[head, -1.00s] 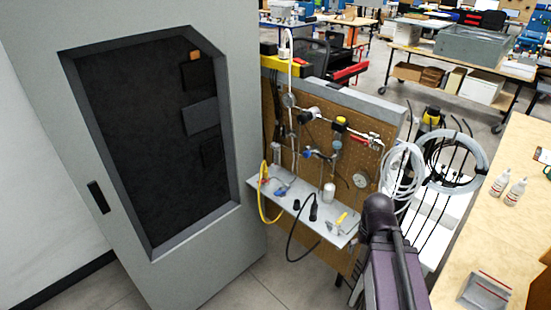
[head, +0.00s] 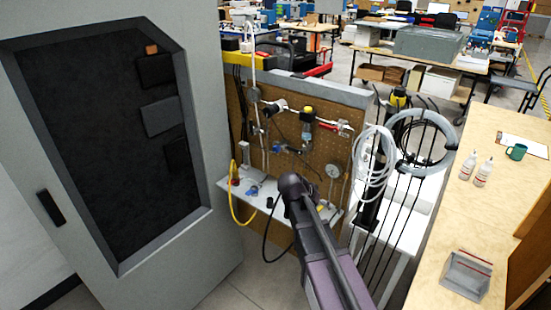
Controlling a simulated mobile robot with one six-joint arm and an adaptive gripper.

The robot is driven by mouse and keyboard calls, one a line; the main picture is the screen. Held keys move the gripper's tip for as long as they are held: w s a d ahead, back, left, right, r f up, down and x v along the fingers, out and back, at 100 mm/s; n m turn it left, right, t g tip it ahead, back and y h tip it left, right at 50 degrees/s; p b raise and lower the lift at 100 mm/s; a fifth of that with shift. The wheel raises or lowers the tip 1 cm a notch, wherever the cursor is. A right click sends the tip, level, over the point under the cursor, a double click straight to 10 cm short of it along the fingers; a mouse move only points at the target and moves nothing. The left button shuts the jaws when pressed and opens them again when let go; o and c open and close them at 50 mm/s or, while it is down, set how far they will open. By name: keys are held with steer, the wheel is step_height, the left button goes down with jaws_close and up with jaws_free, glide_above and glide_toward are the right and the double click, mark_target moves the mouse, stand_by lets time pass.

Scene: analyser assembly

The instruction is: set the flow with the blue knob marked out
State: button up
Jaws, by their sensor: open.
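A small blue knob (head: 277,148) shows on the fittings of the pegboard panel (head: 300,168), left of the panel's middle. It is too small to read any marking or tell its setting. Another blue part (head: 252,190) sits lower, by the shelf, and its kind is unclear. A round gauge (head: 333,170) is on the panel's right side. My purple-grey arm rises from the bottom, and its dark rounded joint covers part of the shelf below the knob. My gripper does not show in the head view.
A tall grey cabinet (head: 225,200) stands close on the left. A narrow shelf (head: 232,187) carries small parts, with a yellow hose (head: 233,205) hanging off it. Coiled tubing (head: 424,140) hangs to the right. A wooden bench (head: 470,215) with bottles is at far right.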

mark_target(275, 150)
steer(key=w+a+t+h+b, duration=0.1)
steer(key=w+a, duration=0.2)
steer(key=w+a+m+t+h+b, duration=0.1)
steer(key=w+a+t+b, duration=0.1)
steer(key=w+a, duration=0.1)
steer(key=w+a+r+m+t+h+b, duration=0.1)
steer(key=w+a, duration=0.2)
steer(key=a, duration=0.1)
steer(key=shift+w+a+r+t, duration=0.1)
steer(key=shift+w+t, duration=0.2)
steer(key=shift+w, duration=0.05)
steer(key=w+a+r+m+t+b, duration=0.1)
steer(key=w+a+r+t+b, duration=0.1)
steer(key=a, duration=0.5)
steer(key=w+a+r+t+b, duration=0.1)
steer(key=w+a+t+b, duration=0.1)
steer(key=a, duration=0.4)
steer(key=shift+w+a+r+m+t, duration=0.35)
steer(key=shift+w+m+t, duration=0.1)
steer(key=shift+t, duration=0.45)
steer(key=shift+w, duration=0.1)
steer(key=x, duration=1.3)
steer(key=shift+w+d+r, duration=0.1)
steer(key=shift+w+d, duration=0.05)
steer(key=shift+d, duration=0.2)
jaws_close()
